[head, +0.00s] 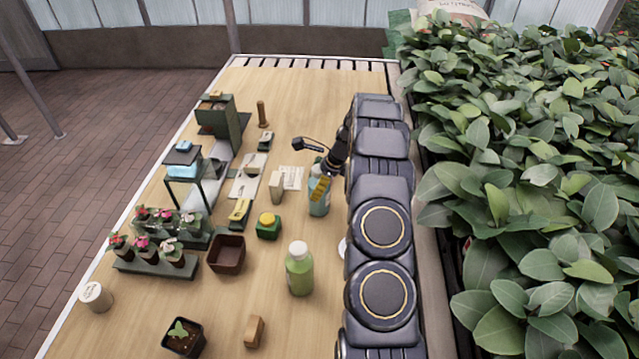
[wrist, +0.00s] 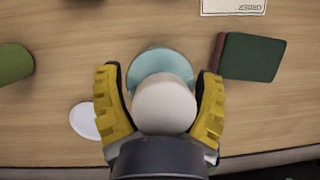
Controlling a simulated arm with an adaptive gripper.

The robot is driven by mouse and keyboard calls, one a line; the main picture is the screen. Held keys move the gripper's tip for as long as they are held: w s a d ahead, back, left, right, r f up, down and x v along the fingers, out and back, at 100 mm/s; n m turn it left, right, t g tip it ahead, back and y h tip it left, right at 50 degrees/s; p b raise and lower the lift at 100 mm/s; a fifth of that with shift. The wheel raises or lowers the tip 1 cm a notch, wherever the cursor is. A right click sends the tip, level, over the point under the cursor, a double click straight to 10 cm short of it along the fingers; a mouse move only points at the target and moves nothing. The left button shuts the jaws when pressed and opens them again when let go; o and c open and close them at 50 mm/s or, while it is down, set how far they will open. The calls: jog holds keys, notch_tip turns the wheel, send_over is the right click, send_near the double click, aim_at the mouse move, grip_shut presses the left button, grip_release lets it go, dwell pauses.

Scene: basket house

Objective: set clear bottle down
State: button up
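The clear bottle (head: 319,203) is upright, with a teal tint, on the right part of the wooden table in the head view. In the wrist view its round pale cap (wrist: 164,104) and teal body (wrist: 160,65) lie between my two yellow fingers. My gripper (wrist: 162,85) is closed around the bottle, with a finger against each side. In the head view my gripper (head: 322,183) reaches the bottle from the right, and my arm partly covers that side. I cannot tell whether the base touches the table.
A green bottle (head: 299,272) with a white cap stands nearer. A white disc (wrist: 84,120) lies beside the bottle. A dark green block (wrist: 250,57) and an order card (wrist: 232,5) are close by. A green-yellow button box (head: 268,226) stands left. Leafy plants (head: 540,170) line the right.

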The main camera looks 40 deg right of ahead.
jog(key=shift+o, duration=0.9)
jog(key=shift+r, duration=0.2)
jog(key=v, duration=1.2)
jog(key=s+a+r+n+g, duration=0.1)
jog(key=s+a+r+n, duration=0.2)
jog(key=a, duration=0.5)
jog(key=s+a+r+n+g, duration=0.1)
jog(key=a+r+n, duration=0.3)
jog(key=a+n, duration=0.25)
jog(key=s+a+r+n+g, duration=0.1)
jog(key=s+a+r+n, duration=0.2)
jog(key=a, duration=0.6)
jog(key=s+a+n+h, duration=0.1)
jog(key=s+a+n, duration=0.2)
jog(key=s+n, duration=0.2)
jog(key=s+a+r+n+g, duration=0.1)
jog(key=s+a+n, duration=0.2)
jog(key=s+n, duration=0.3)
jog(key=s+a+n+g+h, duration=0.1)
jog(key=s+a+n, duration=0.3)
jog(key=s, duration=0.7)
jog(key=shift+s+n+h, duration=0.3)
jog(key=shift+n, duration=0.35)
